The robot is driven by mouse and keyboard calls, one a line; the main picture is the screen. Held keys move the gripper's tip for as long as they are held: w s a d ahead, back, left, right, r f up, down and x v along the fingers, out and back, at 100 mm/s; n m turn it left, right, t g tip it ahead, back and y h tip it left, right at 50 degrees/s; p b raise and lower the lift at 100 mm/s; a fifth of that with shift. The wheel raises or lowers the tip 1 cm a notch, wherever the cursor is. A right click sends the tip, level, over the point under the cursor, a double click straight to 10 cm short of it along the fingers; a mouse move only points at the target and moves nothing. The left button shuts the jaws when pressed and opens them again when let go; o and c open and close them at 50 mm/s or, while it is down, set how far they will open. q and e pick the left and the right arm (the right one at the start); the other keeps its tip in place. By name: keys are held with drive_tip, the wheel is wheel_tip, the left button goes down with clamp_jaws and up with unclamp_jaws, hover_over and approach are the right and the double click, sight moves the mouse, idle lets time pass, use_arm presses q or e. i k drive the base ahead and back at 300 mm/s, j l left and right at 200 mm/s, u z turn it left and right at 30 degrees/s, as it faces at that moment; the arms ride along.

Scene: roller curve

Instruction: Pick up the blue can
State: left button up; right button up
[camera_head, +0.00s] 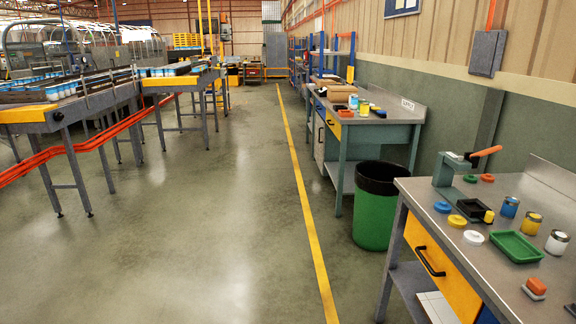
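A blue can (509,207) with a metal top stands upright on the near right workbench (415,205). A yellow can (531,224) and a white can (557,243) stand in a row with it, nearer the camera. A second blue can (363,108) stands on the farther workbench, beside small yellow and white cans. Neither of my grippers shows in the head view.
A green tray (516,260), a black tray (462,203), several coloured lids and an orange-handled press (455,165) share the near bench. A green bin (373,230) stands beside it. Conveyors (60,110) fill the left. The floor between is clear.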

sight(354, 100)
drive_tip(key=i, duration=2.55)
drive_tip(key=i+z, duration=0.2)
drive_tip(key=i, duration=0.25)
drive_tip(key=i+z, duration=0.2)
drive_tip(key=i, duration=0.3)
drive_tip(key=i+z, duration=0.2)
drive_tip(key=i, duration=0.25)
drive_tip(key=i+j+z, duration=0.2)
drive_tip(key=i, duration=0.3)
drive_tip(key=i+j+z, duration=0.2)
drive_tip(key=i, duration=0.25)
